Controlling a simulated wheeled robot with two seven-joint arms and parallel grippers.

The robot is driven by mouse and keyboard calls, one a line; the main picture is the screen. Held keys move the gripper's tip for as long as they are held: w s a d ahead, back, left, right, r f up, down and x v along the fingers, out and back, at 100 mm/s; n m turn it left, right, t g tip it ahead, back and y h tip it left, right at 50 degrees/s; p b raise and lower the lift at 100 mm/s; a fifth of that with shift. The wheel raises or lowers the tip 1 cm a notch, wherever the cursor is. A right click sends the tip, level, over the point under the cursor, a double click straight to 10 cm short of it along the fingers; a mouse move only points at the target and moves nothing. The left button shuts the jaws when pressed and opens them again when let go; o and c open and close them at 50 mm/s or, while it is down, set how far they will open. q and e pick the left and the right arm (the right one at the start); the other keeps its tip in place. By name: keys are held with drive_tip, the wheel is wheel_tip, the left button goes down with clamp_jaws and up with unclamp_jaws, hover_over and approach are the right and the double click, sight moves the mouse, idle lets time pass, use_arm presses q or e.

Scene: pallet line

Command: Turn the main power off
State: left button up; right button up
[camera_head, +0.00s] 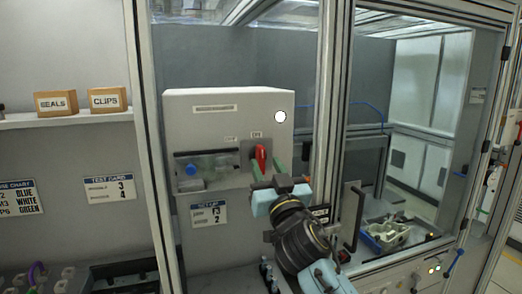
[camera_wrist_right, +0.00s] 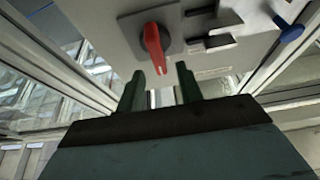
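The power switch is a red rotary handle (camera_head: 261,156) on a dark square plate on the front of a pale grey box (camera_head: 200,104). The handle stands near upright in the head view; small labels above it are too small to read surely. My right gripper (camera_head: 268,168) is in front of the handle with its two green fingers apart, one on either side. In the right wrist view the red handle (camera_wrist_right: 152,42) has its narrow end at the gap between the fingertips (camera_wrist_right: 160,70). I see no clear contact. My left gripper is not in view.
The box has a white round spot (camera_head: 280,117), a recessed window with a blue knob (camera_head: 191,169) and a card (camera_head: 208,214) below. Frame posts (camera_head: 333,100) stand close on the right. A shelf (camera_head: 60,120) with two labelled boxes is at left. A parts tray (camera_head: 388,234) lies right.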

sight(263, 158)
drive_tip(key=shift+x, duration=2.6)
drive_tip(key=shift+f, duration=0.1)
clamp_jaws()
